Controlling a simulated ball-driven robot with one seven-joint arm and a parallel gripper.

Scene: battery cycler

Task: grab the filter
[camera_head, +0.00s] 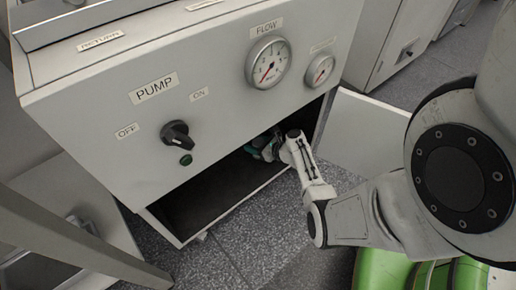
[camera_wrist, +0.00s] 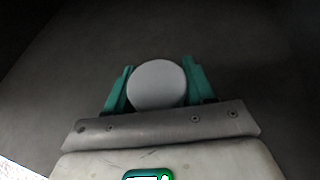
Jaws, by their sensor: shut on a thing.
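In the wrist view, a round pale grey thing (camera_wrist: 157,84), which looks like the filter, sits between the two green fingers of my gripper (camera_wrist: 157,88). The fingers are shut on it, one on each side. Only its round face shows, so its length and what lies beyond it are hidden. In the head view, my gripper (camera_head: 262,147) is inside the open compartment (camera_head: 205,200) under the pump panel. The filter cannot be made out in that view because my wrist and the shade cover it.
The cabinet front carries a PUMP knob (camera_head: 179,135), a green button (camera_head: 186,160), a flow gauge (camera_head: 268,62) and a smaller gauge (camera_head: 319,70). An open door panel (camera_head: 362,132) stands right of the compartment, close to my arm. Speckled floor (camera_head: 262,235) lies bare in front.

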